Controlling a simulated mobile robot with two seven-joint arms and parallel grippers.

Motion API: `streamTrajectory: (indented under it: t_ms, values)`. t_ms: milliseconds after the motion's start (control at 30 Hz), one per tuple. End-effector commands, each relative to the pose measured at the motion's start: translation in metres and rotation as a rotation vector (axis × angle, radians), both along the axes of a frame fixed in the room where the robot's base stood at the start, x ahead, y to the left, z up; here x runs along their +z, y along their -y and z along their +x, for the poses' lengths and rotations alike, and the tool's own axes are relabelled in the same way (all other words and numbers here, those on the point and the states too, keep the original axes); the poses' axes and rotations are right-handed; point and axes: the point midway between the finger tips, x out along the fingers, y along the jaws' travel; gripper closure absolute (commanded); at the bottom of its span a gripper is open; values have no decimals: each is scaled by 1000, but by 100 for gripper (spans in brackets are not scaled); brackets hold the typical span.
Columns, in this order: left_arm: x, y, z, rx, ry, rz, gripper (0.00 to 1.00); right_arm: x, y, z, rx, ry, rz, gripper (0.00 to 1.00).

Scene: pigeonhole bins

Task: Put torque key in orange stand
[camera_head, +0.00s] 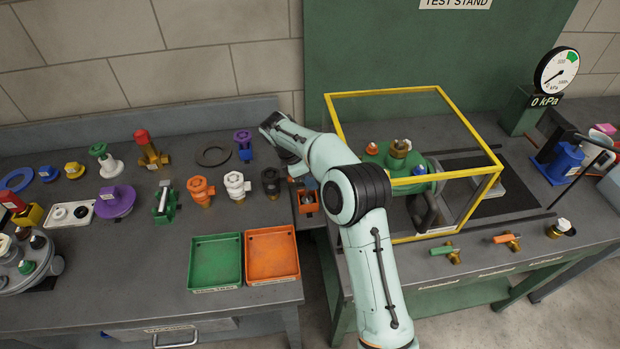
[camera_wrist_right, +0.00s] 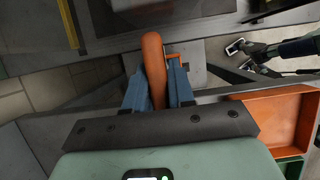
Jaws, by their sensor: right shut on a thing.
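The torque key (camera_wrist_right: 154,68) shows as an orange handle in the right wrist view. It stands between the blue fingers of my right gripper (camera_wrist_right: 158,88), which is shut on it. In the head view my right gripper (camera_head: 301,180) is over the small orange stand (camera_head: 308,203), and the arm covers part of this spot. An orange edge of the stand (camera_wrist_right: 174,58) shows just beyond the fingers in the wrist view. I cannot tell whether the key touches the stand. A dark arm end, seemingly my left gripper (camera_wrist_right: 243,56), shows small in the wrist view.
Green (camera_head: 215,262) and orange (camera_head: 272,256) trays lie near the bench front. Orange (camera_head: 201,190), white (camera_head: 236,186) and black (camera_head: 270,183) fittings stand left of the gripper. A yellow-framed clear box (camera_head: 463,212) stands close on the right.

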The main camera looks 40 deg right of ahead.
Motion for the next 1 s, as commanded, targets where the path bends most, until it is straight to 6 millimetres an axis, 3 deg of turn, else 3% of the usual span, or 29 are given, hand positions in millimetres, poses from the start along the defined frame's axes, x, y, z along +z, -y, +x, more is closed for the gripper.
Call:
streamTrajectory:
  t_ms: [133, 167, 233, 633, 1000]
  values:
    - [1, 0, 1, 0, 1, 0, 57, -3, 0, 0, 0, 1, 0, 100]
    - [1, 0, 1, 0, 1, 0, 57, -4, 0, 0, 0, 0, 0, 73]
    - [0, 0, 1, 0, 1, 0, 57, -4, 0, 0, 0, 0, 0, 51]
    - [1, 0, 1, -1, 1, 0, 57, 4, -1, 1, 0, 1, 0, 51]
    - [21, 0, 26, 0, 30, 0, 57, 74, -26, 17, 2, 6, -1, 51]
